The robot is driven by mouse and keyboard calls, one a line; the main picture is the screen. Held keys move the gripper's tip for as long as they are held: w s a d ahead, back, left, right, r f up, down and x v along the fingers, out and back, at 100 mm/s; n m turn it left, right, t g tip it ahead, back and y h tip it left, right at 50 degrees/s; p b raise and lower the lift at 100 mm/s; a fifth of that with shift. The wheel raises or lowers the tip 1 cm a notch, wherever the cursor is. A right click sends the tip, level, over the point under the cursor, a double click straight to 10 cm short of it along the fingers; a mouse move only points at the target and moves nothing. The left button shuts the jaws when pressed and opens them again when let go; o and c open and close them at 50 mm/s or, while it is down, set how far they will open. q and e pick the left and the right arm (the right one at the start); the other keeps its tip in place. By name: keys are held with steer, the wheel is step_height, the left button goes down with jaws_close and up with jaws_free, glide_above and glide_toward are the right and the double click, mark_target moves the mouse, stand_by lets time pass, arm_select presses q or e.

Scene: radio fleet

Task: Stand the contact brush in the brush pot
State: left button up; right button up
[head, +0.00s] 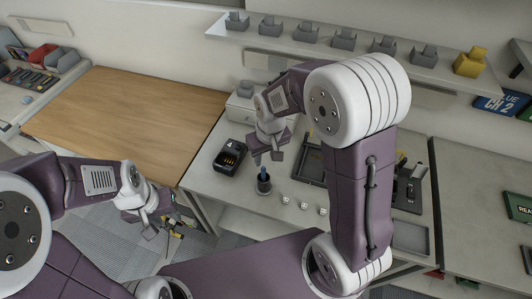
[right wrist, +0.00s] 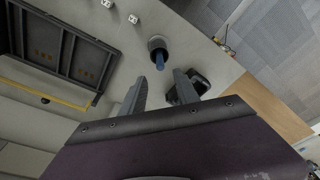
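The contact brush shows as a blue handle (head: 263,173) rising from the dark round brush pot (head: 264,187) on the grey worktop. In the right wrist view the blue handle (right wrist: 160,61) also stands out of the pot (right wrist: 156,43); its lower part is hidden inside. My right gripper (head: 267,158) is just above the brush; its fingers (right wrist: 161,77) are apart with nothing between them, and the handle lies just beyond the tips. My left gripper (head: 170,222) hangs low over the floor by the wooden table; its fingers are too unclear to read.
A black charger (head: 230,157) stands left of the pot. Small white dice-like blocks (head: 304,206) lie to the right, before a dark tray (head: 311,171). A shelf (head: 290,49) with several grey holders runs along the back. The wooden tabletop (head: 120,115) is clear.

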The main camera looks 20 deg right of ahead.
steer(key=s+d+m, duration=0.2)
steer(key=s+d, duration=0.3)
steer(key=s, duration=0.6)
steer(key=shift+d+f+g, duration=0.25)
steer(key=shift+f+g, duration=0.05)
steer(key=shift+s, duration=0.2)
stand_by(0.5)
